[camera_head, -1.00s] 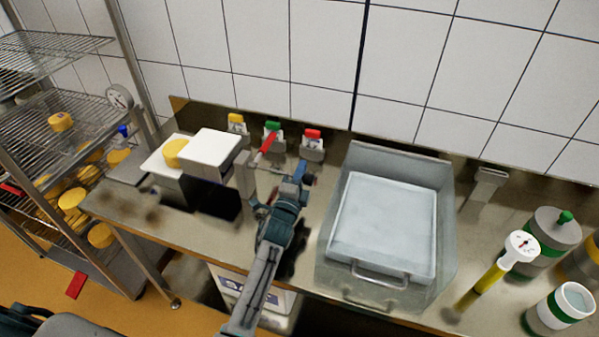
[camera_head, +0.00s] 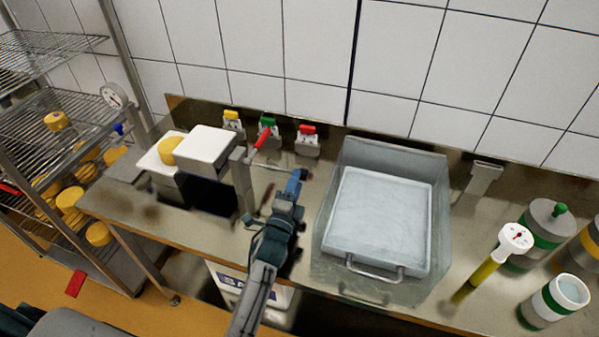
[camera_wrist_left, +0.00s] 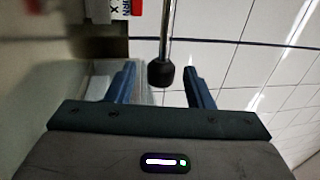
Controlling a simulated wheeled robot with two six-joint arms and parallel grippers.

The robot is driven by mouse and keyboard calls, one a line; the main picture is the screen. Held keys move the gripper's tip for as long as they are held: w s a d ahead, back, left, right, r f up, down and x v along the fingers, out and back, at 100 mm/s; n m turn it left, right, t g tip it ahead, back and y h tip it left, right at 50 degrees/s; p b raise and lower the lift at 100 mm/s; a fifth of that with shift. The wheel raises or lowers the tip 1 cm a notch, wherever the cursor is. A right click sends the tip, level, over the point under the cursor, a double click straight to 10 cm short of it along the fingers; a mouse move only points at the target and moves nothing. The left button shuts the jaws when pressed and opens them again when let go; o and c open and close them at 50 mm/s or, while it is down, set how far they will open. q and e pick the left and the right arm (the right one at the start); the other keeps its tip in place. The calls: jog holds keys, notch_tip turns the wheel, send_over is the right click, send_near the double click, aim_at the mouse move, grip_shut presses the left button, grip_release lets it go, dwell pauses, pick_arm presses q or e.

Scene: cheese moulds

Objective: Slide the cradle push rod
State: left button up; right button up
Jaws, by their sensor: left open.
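In the left wrist view a thin metal rod (camera_wrist_left: 166,28) ends in a round black knob (camera_wrist_left: 160,74). The knob appears between my left gripper's two blue fingers, with a gap on both sides; how far ahead of the fingertips it lies I cannot tell. My left gripper (camera_wrist_left: 158,82) is open and empty. In the head view my left gripper (camera_head: 296,182) is over the counter, right of a grey post (camera_head: 243,180) with a red-handled lever (camera_head: 262,138). My right gripper is not in view.
A white block (camera_head: 207,146) and a yellow cheese (camera_head: 171,149) stand left of the post. A metal tray (camera_head: 380,225) fills the counter to the right. A gauge (camera_head: 515,237) and canisters stand far right.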

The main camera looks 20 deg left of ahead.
pick_arm(q)
jog(key=s, duration=0.2)
jog(key=s+f, duration=0.1)
jog(key=s, duration=0.2)
jog(key=shift+s+d, duration=0.1)
jog(key=shift+d, duration=0.05)
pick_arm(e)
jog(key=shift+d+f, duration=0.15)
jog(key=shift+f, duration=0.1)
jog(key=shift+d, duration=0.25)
